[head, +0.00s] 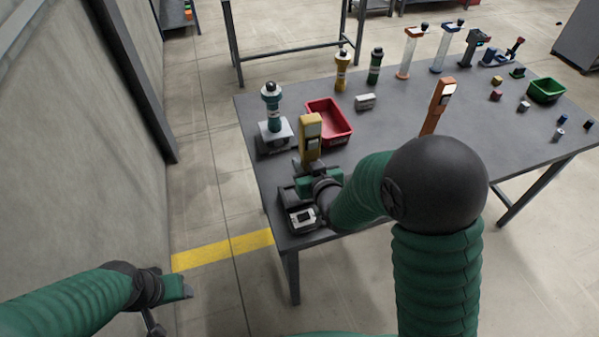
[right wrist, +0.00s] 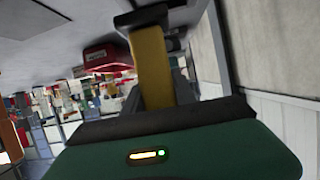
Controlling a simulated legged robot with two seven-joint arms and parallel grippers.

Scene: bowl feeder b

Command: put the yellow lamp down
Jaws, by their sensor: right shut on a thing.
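The yellow lamp (head: 310,148), a flat yellow body with a pale panel near its top, stands roughly upright near the left end of the dark table. My right gripper (head: 312,172) is shut on its lower part. In the right wrist view the yellow lamp (right wrist: 152,70) rises from behind my gripper's green housing, with a dark piece across its far end. My gripper and wrist hide its foot, so I cannot tell whether it touches the table. My left gripper (head: 178,287) hangs over the floor at lower left, away from the table; its finger opening is unclear.
A red bin (head: 347,124) is just behind and right of the lamp. A teal-bodied device (head: 271,103) on a grey stand is behind left. A small dark box (head: 302,219) is at the front edge. An orange device (head: 440,95) stands further right. The table (head: 400,125) is clear mid-right.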

